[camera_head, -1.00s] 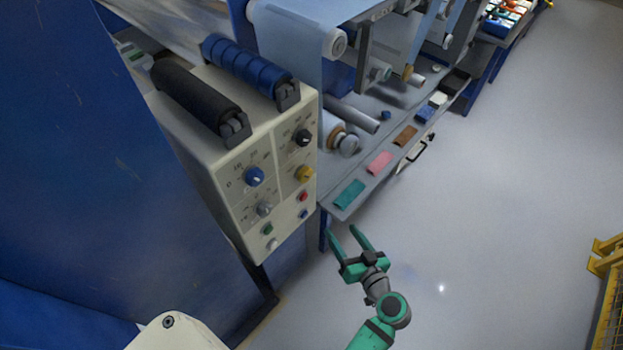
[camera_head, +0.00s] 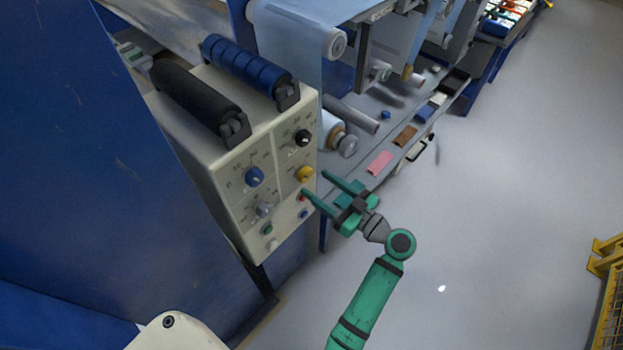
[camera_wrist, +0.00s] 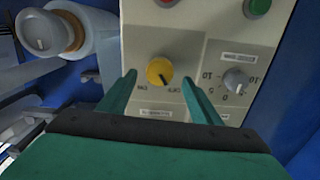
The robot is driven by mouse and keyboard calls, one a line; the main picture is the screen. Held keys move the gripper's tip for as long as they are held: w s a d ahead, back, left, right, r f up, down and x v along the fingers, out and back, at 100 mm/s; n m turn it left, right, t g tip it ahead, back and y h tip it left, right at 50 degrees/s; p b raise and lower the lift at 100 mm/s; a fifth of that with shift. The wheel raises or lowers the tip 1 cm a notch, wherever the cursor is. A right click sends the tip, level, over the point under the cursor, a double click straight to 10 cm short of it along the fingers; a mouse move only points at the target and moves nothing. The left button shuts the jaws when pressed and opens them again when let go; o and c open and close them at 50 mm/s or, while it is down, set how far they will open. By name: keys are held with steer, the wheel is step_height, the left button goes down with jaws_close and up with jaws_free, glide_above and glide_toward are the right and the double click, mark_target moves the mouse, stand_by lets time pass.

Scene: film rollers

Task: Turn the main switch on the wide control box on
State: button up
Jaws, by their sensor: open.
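The wide control box (camera_head: 240,165) is a cream box with knobs and buttons on its front panel. A round yellow knob (camera_head: 305,174) sits on the panel's right side, and it also shows in the wrist view (camera_wrist: 159,71). Its dark pointer mark slants to the lower right there, toward the right of two small labels. My green gripper (camera_head: 315,183) is open and empty in front of the panel. In the wrist view my fingers (camera_wrist: 159,79) stand on either side of the yellow knob, with gaps; contact is not visible.
A blue knob (camera_head: 254,177), a black knob (camera_head: 302,138) and a grey knob (camera_head: 264,210) share the panel. A red button (camera_wrist: 166,2) and a green button (camera_wrist: 257,7) are near the yellow knob. A shelf with coloured pads (camera_head: 379,162) lies right.

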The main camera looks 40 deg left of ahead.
mark_target(308, 178)
steer(key=shift+w+a, duration=0.15)
steer(key=shift+a, duration=1.7)
steer(key=shift+c, duration=0.5)
steer(key=c, duration=0.9)
steer(key=shift+c, duration=0.2)
